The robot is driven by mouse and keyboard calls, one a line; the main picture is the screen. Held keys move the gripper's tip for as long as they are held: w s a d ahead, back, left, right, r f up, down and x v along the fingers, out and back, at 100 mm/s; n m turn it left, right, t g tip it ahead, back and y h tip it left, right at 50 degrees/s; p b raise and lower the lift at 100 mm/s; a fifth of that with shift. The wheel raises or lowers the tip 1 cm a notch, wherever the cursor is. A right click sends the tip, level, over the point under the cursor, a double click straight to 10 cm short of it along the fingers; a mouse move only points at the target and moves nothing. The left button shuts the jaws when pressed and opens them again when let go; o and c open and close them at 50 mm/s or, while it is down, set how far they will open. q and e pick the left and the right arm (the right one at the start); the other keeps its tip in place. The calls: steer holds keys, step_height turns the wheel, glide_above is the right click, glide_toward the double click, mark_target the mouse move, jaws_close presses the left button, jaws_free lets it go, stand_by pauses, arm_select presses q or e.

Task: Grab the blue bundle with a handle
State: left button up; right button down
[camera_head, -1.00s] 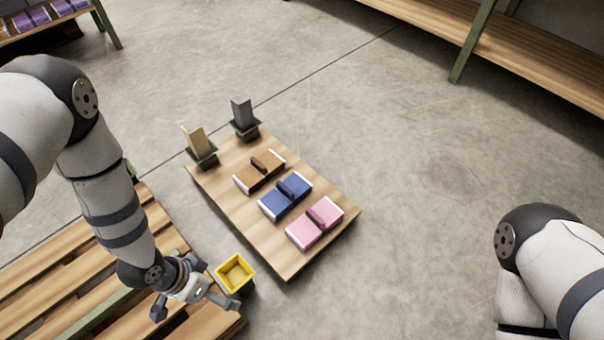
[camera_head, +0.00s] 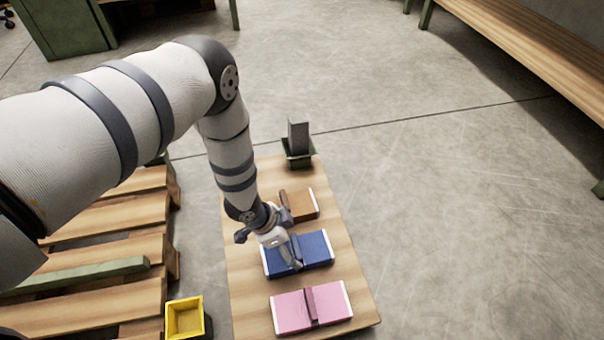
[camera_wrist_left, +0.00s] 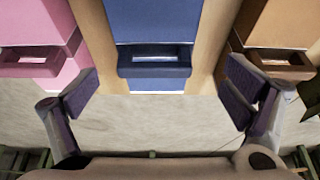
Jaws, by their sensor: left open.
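The blue bundle (camera_head: 317,247) lies flat on the low wooden table, between the brown bundle (camera_head: 304,205) and the pink bundle (camera_head: 330,302). It has white edges and a dark blue handle across its top. My left gripper (camera_head: 268,250) is above its left part and hides some of it. In the left wrist view the blue bundle (camera_wrist_left: 153,22) and its handle (camera_wrist_left: 154,70) lie ahead, between the widely spread fingers (camera_wrist_left: 162,97). Nothing is between the fingers, and they appear apart from the handle. My right gripper is out of view.
The table (camera_head: 247,305) has bare wood along its left side. A green holder with a grey upright piece (camera_head: 298,138) stands at its far end. A yellow bin (camera_head: 185,318) and a wooden pallet (camera_head: 90,240) are to the left. Open floor lies to the right.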

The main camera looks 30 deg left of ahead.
mark_target(299, 247)
arm_select(q)
steer(key=b+x, duration=0.1)
steer(key=x, duration=0.1)
steer(key=b+x, duration=0.1)
steer(key=x, duration=0.1)
steer(key=b+x, duration=0.1)
steer(key=x, duration=0.1)
steer(key=shift+d+f, duration=0.1)
steer(key=shift+d, duration=0.25)
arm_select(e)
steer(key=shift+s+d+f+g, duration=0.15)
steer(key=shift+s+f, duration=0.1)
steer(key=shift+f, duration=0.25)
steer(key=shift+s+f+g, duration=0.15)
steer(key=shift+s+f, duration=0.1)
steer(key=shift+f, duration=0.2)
arm_select(q)
steer(key=c, duration=1.5)
